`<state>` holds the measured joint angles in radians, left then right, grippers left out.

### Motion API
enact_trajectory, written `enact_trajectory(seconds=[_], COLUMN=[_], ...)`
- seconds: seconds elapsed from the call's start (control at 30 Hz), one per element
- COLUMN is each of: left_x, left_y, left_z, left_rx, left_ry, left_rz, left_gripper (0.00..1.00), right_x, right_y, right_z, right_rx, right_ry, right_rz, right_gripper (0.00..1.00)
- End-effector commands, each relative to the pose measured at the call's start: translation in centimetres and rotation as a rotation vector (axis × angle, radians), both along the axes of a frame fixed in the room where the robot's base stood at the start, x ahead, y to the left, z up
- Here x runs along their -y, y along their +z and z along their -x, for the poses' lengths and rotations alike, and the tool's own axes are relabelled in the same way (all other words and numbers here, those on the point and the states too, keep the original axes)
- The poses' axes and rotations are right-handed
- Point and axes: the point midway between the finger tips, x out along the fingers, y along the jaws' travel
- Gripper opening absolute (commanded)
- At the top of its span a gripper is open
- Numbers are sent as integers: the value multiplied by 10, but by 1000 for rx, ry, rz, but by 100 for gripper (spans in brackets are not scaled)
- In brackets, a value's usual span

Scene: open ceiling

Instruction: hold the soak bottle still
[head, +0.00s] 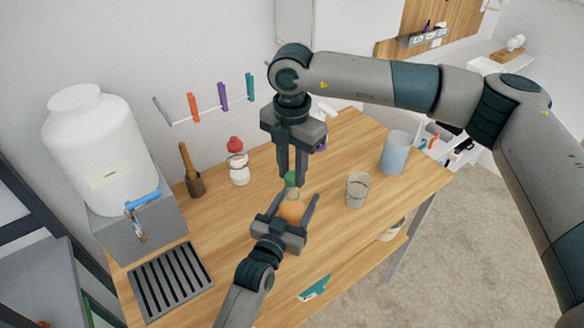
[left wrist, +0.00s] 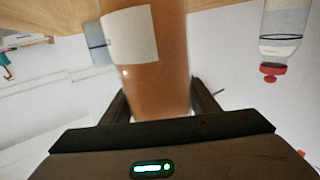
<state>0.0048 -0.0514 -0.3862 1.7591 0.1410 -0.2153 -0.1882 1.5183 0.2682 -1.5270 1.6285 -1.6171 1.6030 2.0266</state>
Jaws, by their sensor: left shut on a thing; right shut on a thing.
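The soak bottle (head: 291,212) is orange-brown with a green cap (head: 291,179) and stands over the wooden table. My left gripper (head: 295,203) is shut on its body, one finger on each side. In the left wrist view the amber bottle (left wrist: 158,85) fills the gap between the fingers and carries a pale label (left wrist: 130,35). My right gripper (head: 291,174) points down from above and is shut on the green cap. The bottle's base is hidden behind my left gripper.
The wooden table (head: 225,220) also holds a clear glass (head: 357,190), a blue cup (head: 396,153), a red-capped bottle (head: 238,170), a brush in a holder (head: 193,180) and a dark drip rack (head: 171,280). A large white container (head: 100,145) stands at left.

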Motion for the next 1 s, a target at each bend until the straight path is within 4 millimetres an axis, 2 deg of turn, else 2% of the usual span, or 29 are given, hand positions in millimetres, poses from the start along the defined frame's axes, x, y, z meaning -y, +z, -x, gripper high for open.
enact_trajectory(seconds=[0.13, 0.77, 1.0], left_x=[0, 0, 0], left_y=[0, -1, -1], left_z=[0, 0, 0], left_rx=[-1, -1, -1], left_ry=[0, 0, 0], left_rz=[0, 0, -2], left_gripper=[14, 14, 14], right_x=[0, 0, 0], right_y=[-10, -10, -19], right_z=[0, 0, 0], right_rx=[1, 1, -1], right_ry=[0, 0, 0], right_rz=[0, 0, 1], right_gripper=[6, 6, 6])
